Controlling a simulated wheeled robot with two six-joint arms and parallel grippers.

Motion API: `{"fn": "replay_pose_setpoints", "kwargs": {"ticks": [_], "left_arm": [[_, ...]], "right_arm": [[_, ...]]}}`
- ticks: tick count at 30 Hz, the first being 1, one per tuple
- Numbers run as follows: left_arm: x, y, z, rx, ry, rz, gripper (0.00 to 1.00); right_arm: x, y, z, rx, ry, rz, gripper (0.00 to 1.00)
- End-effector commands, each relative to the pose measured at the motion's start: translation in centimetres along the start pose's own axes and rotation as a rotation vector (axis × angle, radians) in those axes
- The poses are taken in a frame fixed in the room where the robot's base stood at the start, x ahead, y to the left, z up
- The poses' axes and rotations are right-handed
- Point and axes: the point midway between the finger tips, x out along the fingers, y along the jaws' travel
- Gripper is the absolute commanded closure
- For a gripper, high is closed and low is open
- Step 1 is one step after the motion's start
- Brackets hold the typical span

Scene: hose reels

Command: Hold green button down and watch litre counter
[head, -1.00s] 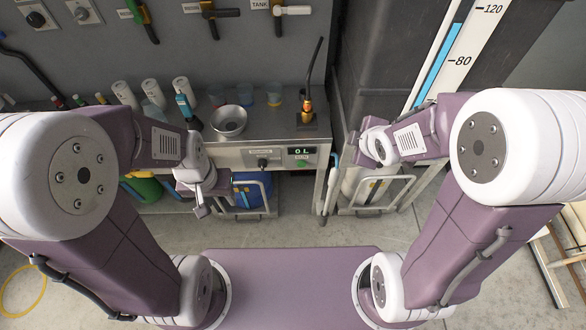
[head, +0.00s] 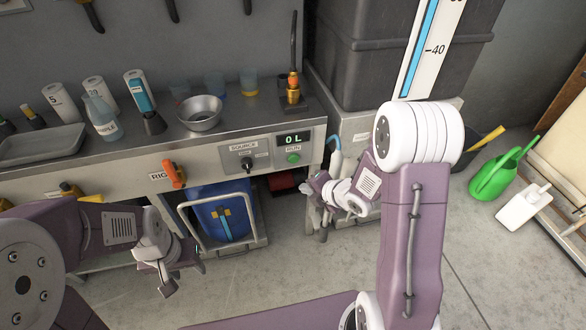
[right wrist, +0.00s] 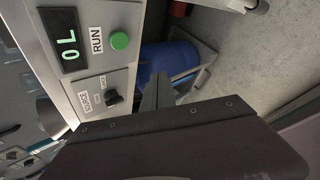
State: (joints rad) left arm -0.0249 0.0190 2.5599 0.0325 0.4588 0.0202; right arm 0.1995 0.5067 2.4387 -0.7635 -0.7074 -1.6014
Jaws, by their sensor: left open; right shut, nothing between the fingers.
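The green RUN button (head: 293,158) is on the front panel of the steel bench, right under the litre counter (head: 293,139), which reads 0 L. In the right wrist view the green button (right wrist: 119,41) and the counter (right wrist: 67,40) show clearly, turned sideways. My right gripper (head: 308,188) is shut and empty, in front of the bench, below and slightly right of the button and apart from it. My left gripper (head: 164,283) is open and empty, low at the left, away from the panel.
A black SOURCE knob (head: 247,163) sits left of the button, and an orange RIG handle (head: 174,173) farther left. A hanging hose wand (head: 335,152) is close to my right gripper. A blue drum (head: 222,212) stands under the bench. The floor in front is clear.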

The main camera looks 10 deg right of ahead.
Motion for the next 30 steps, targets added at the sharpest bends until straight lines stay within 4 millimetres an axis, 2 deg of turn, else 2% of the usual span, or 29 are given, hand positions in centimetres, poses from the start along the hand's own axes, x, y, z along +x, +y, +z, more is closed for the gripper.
{"fn": "replay_pose_setpoints", "kwargs": {"ticks": [11, 23, 30], "left_arm": [[-0.5, 0.0, -0.1, 0.000, 0.000, 0.000, 0.54], [-2.9, 0.1, -0.3, 0.000, 0.000, 0.000, 0.54], [-3.4, 0.1, -0.3, 0.000, 0.000, 0.000, 0.54]], "right_arm": [[0.2, 0.5, 0.3, 0.000, -0.001, 0.001, 1.00], [3.9, 3.4, 3.1, -0.001, 0.000, 0.000, 1.00], [5.7, 4.5, 4.3, -0.001, 0.000, 0.001, 1.00]]}}
